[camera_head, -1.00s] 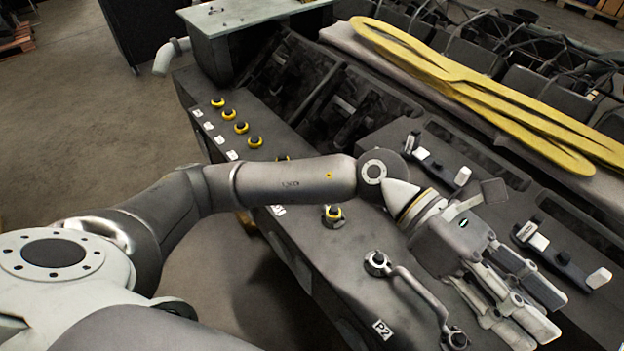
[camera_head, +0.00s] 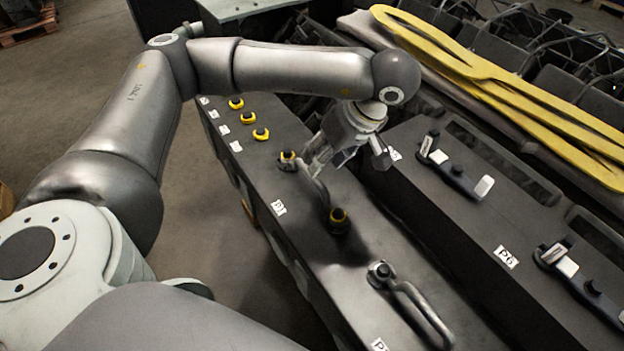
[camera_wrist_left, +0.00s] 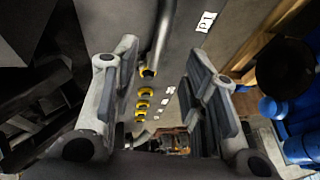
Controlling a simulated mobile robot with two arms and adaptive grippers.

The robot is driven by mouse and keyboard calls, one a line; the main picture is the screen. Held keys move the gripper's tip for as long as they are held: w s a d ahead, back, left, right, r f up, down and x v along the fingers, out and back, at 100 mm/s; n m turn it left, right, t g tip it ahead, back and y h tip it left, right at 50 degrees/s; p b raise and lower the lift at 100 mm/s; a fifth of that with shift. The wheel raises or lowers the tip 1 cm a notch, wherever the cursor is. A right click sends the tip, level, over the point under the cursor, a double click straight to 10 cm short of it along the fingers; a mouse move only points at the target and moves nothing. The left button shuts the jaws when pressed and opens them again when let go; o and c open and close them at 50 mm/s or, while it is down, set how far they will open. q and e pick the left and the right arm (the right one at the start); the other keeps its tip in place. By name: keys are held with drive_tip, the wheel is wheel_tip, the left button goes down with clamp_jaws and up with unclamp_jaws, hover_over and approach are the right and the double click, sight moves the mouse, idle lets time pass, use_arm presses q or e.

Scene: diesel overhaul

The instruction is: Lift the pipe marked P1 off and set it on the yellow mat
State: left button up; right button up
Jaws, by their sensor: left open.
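The grey pipe marked P1 (camera_head: 318,190) runs along the dark engine top between two yellow-ringed fittings, beside a white P1 label (camera_head: 279,207). My left gripper (camera_head: 318,160) is at the pipe's far end, open, its fingers pointing down. In the left wrist view the pipe (camera_wrist_left: 163,35) shows between the spread fingers, with its yellow-ringed end (camera_wrist_left: 148,72) farther in; neither finger clearly touches it. The P1 label (camera_wrist_left: 205,21) lies to the right. My right gripper is not in view. No yellow mat shows.
Several yellow-ringed fittings (camera_head: 248,118) line the engine's left edge. Another grey pipe (camera_head: 412,300) is at the front. Dark brackets with white ends (camera_head: 455,175) stand on the raised block to the right. A yellow sling (camera_head: 500,85) lies behind.

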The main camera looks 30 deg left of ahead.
use_arm(q)
drive_tip(key=x, duration=0.3)
drive_tip(key=shift+f, duration=0.25)
drive_tip(key=shift+a+p+x, duration=0.2)
drive_tip(key=shift+p+x, duration=0.5)
drive_tip(key=shift+x, duration=1.2)
drive_tip(key=shift+a+f, duration=0.15)
drive_tip(key=shift+f, duration=0.3)
drive_tip(key=shift+c, duration=0.8)
clamp_jaws()
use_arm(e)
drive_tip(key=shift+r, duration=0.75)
